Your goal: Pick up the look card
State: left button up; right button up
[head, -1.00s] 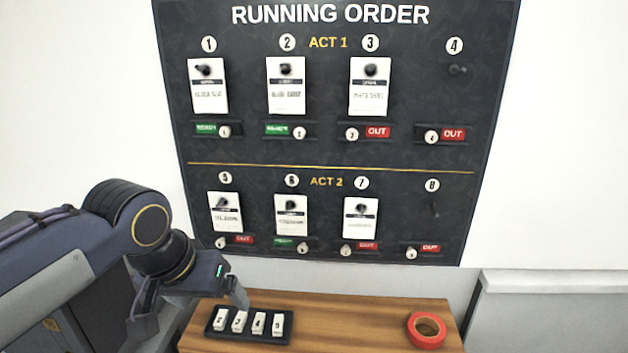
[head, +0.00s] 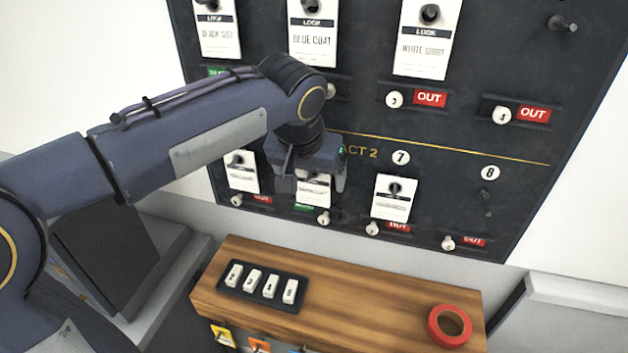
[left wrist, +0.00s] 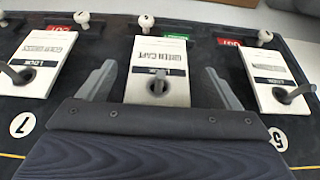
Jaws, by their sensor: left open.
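Several white look cards hang on pegs on the dark running-order board. My left gripper (head: 312,186) is open at the lower row, in front of the card at place 6 (head: 314,192). In the left wrist view this card (left wrist: 160,60), lettered something like "green cape", hangs on its peg between the two spread fingers (left wrist: 162,84), with a gap on each side. The card beside place 7 (head: 394,198) and the card at place 5 (head: 243,172) hang on either side. My gripper hides the top of the middle card in the head view. My right gripper is not in view.
Below the board (head: 455,188) stands a wooden table (head: 370,295) with a black tray (head: 262,298) of several white number tags and a red tape roll (head: 449,326). Peg 8 (head: 487,203) is bare. Small sliders with red or green labels sit under the cards.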

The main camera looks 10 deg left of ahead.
aim_at(313, 185)
pick_arm(q)
jog(key=shift+x, duration=1.55)
jog(key=shift+w, duration=0.1)
jog(key=shift+c, duration=0.3)
jog(key=c, duration=1)
jog(key=shift+r, duration=0.2)
